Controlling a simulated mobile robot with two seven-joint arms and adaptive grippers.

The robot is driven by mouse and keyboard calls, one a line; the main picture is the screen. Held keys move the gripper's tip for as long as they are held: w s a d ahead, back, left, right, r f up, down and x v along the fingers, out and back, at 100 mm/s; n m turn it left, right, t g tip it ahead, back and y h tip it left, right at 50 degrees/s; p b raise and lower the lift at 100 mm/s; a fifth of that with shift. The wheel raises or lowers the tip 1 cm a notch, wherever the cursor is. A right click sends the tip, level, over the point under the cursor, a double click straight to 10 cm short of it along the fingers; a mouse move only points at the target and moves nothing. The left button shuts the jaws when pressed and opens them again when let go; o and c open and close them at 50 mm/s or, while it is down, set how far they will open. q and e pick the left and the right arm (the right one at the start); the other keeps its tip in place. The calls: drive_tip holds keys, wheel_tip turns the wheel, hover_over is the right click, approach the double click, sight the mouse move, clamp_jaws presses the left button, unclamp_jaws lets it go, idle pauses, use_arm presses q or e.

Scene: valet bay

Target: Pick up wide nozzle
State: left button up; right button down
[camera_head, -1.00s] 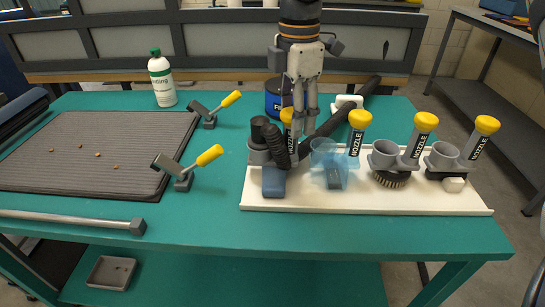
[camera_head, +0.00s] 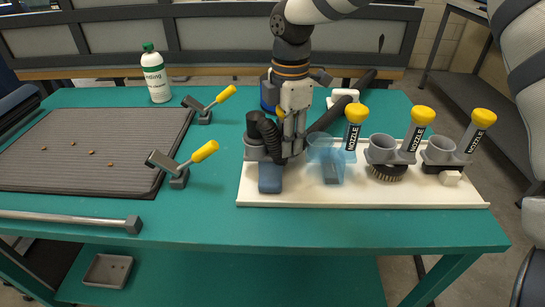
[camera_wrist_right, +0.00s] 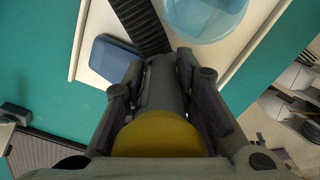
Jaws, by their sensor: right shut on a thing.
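Several nozzles with yellow-capped, labelled handles stand in a row on a white tray (camera_head: 400,194). My right gripper (camera_head: 290,148) comes down from the back over the leftmost one, which has a blue foot (camera_head: 270,178). In the right wrist view my right gripper (camera_wrist_right: 163,80) is shut around its grey handle, with the yellow cap (camera_wrist_right: 160,135) between the fingers. The handle is mostly hidden in the head view. A clear blue nozzle (camera_head: 330,163) stands just right of it. No label reads "wide". My left gripper is not in view.
A black ribbed hose (camera_head: 268,134) runs close beside the held handle. Two brush nozzles (camera_head: 386,173) (camera_head: 438,168) stand farther right. Yellow-handled clamps (camera_head: 180,178) hold a grey mat (camera_head: 90,150) at left. A white bottle (camera_head: 156,76) stands behind.

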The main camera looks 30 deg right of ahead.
drive_tip(key=shift+r, duration=0.5)
wheel_tip(320, 180, up, 2)
drive_tip(key=shift+r, duration=0.15)
drive_tip(key=s+a+r+p, duration=0.1)
drive_tip(key=s+a+r, duration=0.1)
drive_tip(key=s+r, duration=0.7)
drive_tip(key=shift+s+a+r, duration=0.2)
drive_tip(key=shift+s+r, duration=0.2)
drive_tip(key=shift+s, duration=2.05)
drive_tip(key=c, duration=1.8)
unclamp_jaws()
drive_tip(key=shift+c, duration=0.2)
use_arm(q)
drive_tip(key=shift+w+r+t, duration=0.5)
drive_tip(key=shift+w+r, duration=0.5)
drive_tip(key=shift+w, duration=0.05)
use_arm(e)
clamp_jaws()
drive_tip(key=shift+w, duration=0.1)
